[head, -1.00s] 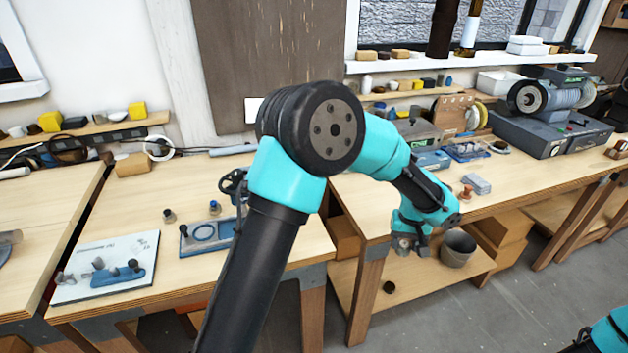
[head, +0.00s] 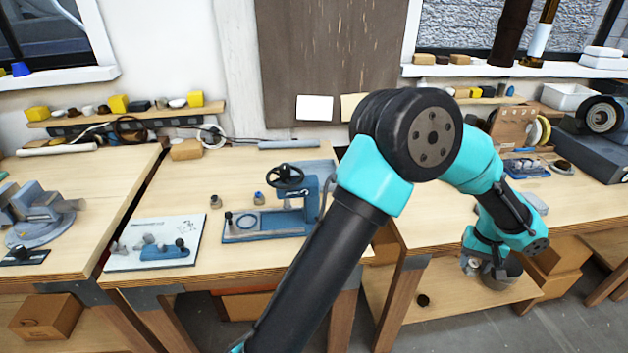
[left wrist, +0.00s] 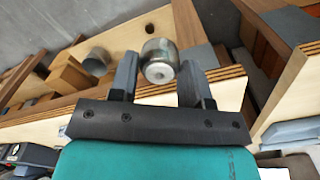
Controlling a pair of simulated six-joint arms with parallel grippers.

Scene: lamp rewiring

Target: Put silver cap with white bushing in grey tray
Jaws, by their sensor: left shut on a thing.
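My left gripper (left wrist: 160,68) is shut on a silver cap (left wrist: 159,55), which sits upright between the two fingers in the left wrist view. A white bushing cannot be made out on it. A small light-grey thing (head: 537,203) on the right bench, partly behind my arm, may be the grey tray, but I cannot tell. My right gripper is not in view.
A blue hand press (head: 310,195) and a white board with blue parts (head: 155,243) stand on the middle bench (head: 225,165). A grinder (head: 603,116) stands at the right. A gap separates the benches.

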